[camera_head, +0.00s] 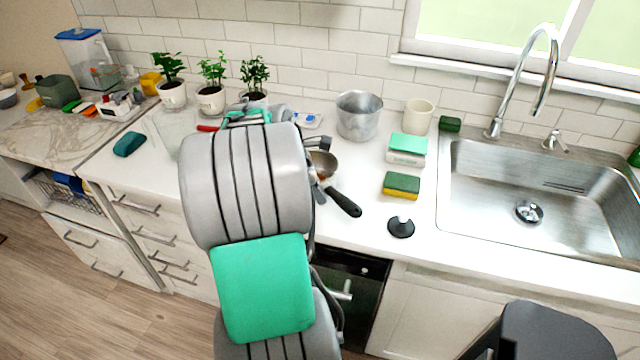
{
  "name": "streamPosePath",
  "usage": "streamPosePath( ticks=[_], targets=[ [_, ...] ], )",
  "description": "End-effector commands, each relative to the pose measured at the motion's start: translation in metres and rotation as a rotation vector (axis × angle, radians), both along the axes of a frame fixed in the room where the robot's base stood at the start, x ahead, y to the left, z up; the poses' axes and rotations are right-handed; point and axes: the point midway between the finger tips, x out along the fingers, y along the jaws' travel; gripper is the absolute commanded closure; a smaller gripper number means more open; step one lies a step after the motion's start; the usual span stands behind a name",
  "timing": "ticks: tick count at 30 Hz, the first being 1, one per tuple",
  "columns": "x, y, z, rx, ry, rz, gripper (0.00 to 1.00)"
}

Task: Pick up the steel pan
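The steel pan (325,162) lies on the white counter just right of my arm. Its bowl looks brownish-grey and is partly hidden by my arm. Its black handle (344,203) points toward the front right edge of the counter. My gripper (318,188) is mostly hidden behind my large grey and green arm link. Only small grey and dark parts show close to the pan and the inner end of its handle. I cannot tell whether the fingers touch the handle or are open or shut.
A metal pot (358,117), a cream cup (417,116), a green-and-white box (407,149), a sponge (401,186) and a black round object (400,228) stand right of the pan. The sink (560,185) lies farther right. Potted plants (211,98) line the back left.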

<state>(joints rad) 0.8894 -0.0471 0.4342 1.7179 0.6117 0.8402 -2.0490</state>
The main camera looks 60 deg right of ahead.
Motion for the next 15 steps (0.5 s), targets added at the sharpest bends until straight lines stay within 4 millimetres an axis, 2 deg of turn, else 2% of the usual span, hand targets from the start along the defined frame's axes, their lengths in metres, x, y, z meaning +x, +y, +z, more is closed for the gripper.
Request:
streamPosePath(
  ticks=[2, 12, 15],
  targets=[
    [0.0001, 0.0001, 0.0002, 0.000, 0.000, 0.000, 0.71],
    [0.0003, 0.0004, 0.0003, 0.000, 0.000, 0.000, 0.99],
    [0.0003, 0.0004, 0.0003, 0.000, 0.000, 0.000, 1.00]
  ],
)
